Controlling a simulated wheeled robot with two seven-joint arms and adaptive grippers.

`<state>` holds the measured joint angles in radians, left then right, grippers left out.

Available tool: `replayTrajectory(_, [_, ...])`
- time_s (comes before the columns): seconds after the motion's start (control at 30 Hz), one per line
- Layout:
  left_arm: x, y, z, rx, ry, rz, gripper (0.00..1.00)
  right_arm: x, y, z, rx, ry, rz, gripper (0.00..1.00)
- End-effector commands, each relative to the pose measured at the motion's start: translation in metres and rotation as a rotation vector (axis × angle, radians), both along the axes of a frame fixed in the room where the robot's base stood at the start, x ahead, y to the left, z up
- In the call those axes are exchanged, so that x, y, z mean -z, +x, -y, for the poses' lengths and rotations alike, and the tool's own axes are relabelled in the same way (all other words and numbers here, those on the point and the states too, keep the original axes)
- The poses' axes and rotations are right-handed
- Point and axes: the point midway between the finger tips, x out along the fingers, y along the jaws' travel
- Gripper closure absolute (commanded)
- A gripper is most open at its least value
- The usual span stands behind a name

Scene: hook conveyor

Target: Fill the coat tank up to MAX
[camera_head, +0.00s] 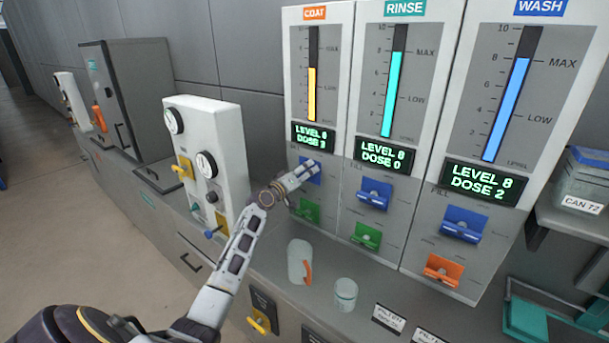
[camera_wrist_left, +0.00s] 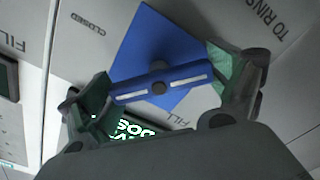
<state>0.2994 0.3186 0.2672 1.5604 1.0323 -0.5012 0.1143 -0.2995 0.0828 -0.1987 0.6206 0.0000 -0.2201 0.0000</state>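The coat tank panel (camera_head: 318,80) is the leftmost of three. Its yellow level bar (camera_head: 312,95) ends between LOW and MAX; its display (camera_head: 314,136) seems to read level 6, with a dose digit too small to be sure of. My left gripper (camera_head: 308,172) is at the coat panel's blue fill handle (camera_head: 309,168), partly covering it. In the left wrist view the blue handle (camera_wrist_left: 160,83) lies crosswise between the spread fingers of my gripper (camera_wrist_left: 165,90). The fingers look open; I cannot tell whether they touch the bar's ends. My right gripper is not in view.
A green handle (camera_head: 306,210) sits below the coat fill handle. The rinse panel (camera_head: 385,190) and wash panel (camera_head: 425,190) stand to the right. A jug (camera_head: 299,262) and glass (camera_head: 346,294) stand on the counter below. A white valve box (camera_head: 230,145) is at left.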

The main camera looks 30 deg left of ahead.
Motion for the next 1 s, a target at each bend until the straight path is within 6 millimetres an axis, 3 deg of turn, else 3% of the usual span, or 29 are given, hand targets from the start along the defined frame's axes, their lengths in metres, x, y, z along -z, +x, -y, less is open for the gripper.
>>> replayTrajectory(0.57, [0.000,-0.003,0.000,-0.001,0.001,0.001,0.00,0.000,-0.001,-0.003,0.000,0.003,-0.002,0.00])
replayTrajectory(1.0, [0.001,-0.032,-0.002,0.000,0.002,0.000,0.00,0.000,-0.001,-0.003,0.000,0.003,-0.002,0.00])
